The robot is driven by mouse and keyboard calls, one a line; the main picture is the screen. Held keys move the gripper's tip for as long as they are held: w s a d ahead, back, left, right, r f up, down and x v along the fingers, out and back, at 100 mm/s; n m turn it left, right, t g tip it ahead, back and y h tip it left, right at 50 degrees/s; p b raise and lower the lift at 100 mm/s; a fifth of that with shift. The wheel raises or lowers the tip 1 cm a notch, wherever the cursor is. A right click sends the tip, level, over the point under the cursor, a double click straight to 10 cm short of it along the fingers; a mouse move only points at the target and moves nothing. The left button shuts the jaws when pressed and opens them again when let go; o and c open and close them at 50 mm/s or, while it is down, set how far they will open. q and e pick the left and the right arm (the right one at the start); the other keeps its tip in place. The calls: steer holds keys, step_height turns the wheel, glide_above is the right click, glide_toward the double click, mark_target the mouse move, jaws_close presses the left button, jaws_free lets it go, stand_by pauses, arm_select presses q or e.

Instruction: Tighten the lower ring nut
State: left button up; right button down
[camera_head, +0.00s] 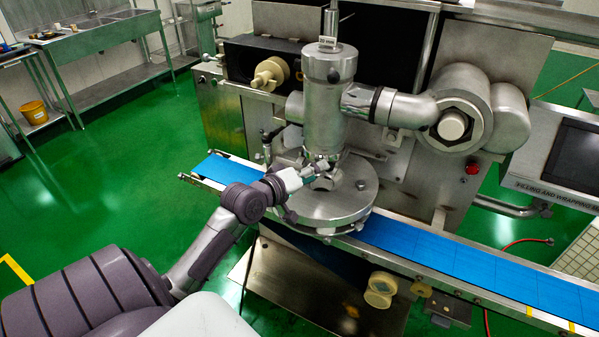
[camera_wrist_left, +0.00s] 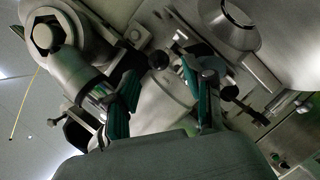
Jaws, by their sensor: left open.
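The vertical steel cylinder (camera_head: 325,105) of the machine stands over a round steel disc (camera_head: 345,203). The lower ring nut (camera_head: 337,156) seems to be the band at the cylinder's foot, partly hidden by my gripper. My left gripper (camera_head: 316,171) is at the cylinder's foot, just above the disc. In the left wrist view its two green-padded fingers (camera_wrist_left: 163,104) are spread apart, with a pale rounded metal body (camera_wrist_left: 164,108) behind and between them. I cannot tell whether the fingers touch the nut. My right gripper is not in view.
A blue conveyor belt (camera_head: 433,249) runs under the disc from left to lower right. A horizontal pipe (camera_head: 398,107) joins the cylinder to the round housing on the right. A cream knob (camera_head: 268,74) sticks out at upper left. Green floor (camera_head: 120,190) is free on the left.

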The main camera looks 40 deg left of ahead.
arm_select(q)
steer(key=v, duration=0.6)
steer(key=shift+s, duration=0.15)
steer(key=shift+r, duration=0.1)
steer(key=s+d+f+m+g, duration=0.6)
steer(key=s+d+f, duration=0.2)
steer(key=d+f, duration=0.35)
steer(key=s+d+f+m+g, duration=0.3)
steer(key=s+d, duration=0.1)
steer(key=s, duration=0.2)
steer(key=s+d+f+m+g, duration=0.3)
steer(key=s, duration=0.4)
step_height(320, 180, down, 26)
steer(key=s+m+g, duration=0.1)
steer(key=s+a+f+g+y+b, duration=0.1)
steer(key=s+a+f, duration=0.1)
steer(key=s+f, duration=1.5)
steer(key=shift+s+a+f+g+b, duration=0.15)
steer(key=shift+s+f+g+b, duration=0.1)
steer(key=shift+f+g+b, duration=0.15)
